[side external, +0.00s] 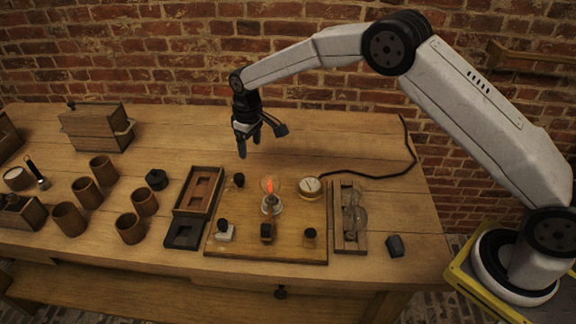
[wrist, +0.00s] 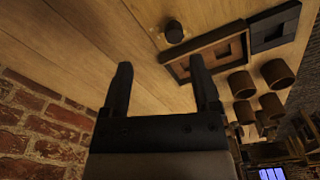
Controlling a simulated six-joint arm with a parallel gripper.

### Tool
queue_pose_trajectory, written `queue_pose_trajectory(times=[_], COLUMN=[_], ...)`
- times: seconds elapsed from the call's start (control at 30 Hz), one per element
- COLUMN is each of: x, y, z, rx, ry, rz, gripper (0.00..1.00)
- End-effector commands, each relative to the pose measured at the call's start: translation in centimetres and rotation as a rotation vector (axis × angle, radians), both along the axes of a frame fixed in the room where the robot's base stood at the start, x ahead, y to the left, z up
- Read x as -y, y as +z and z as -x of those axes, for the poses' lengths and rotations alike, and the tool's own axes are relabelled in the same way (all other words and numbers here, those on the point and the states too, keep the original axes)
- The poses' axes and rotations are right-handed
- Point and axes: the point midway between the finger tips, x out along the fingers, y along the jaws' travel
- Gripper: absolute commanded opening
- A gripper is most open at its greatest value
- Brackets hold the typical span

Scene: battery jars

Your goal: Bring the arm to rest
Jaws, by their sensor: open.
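My gripper (side external: 249,141) hangs above the back part of the wooden table, behind the wooden board, touching nothing. In the wrist view my gripper (wrist: 160,85) shows two dark fingers spread apart with only table top between and beyond them. It is open and empty. My arm reaches from the right side over the table in a high bent pose. A small lit bulb (side external: 268,187) stands on the wooden board (side external: 288,247) and glows orange-red.
Several brown jars (side external: 104,170) stand at the left. A slotted wooden tray (side external: 199,190) lies beside the board; a dark knob (side external: 156,179) stands left of it. A round gauge (side external: 310,187) and a rack with glass (side external: 352,216) are at the right. The table's back right is clear except a black cable (side external: 409,150).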

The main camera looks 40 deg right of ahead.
Motion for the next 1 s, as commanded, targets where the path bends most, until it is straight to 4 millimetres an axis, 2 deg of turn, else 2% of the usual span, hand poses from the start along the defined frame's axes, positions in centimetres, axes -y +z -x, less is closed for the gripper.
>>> queue_pose_trajectory(times=[0.1, 0.47, 0.77, 1.0], x=[1.2, 4.4, 6.8, 8.5], y=[1.3, 4.1, 5.6, 6.2], z=[1.5, 7.1, 13.1, 18.6], rx=[0.016, 0.061, 0.099, 0.129], ry=[-0.032, -0.122, -0.199, -0.259], rz=[-0.003, -0.014, -0.023, -0.030], gripper=[0.79, 0.79, 0.79, 0.79])
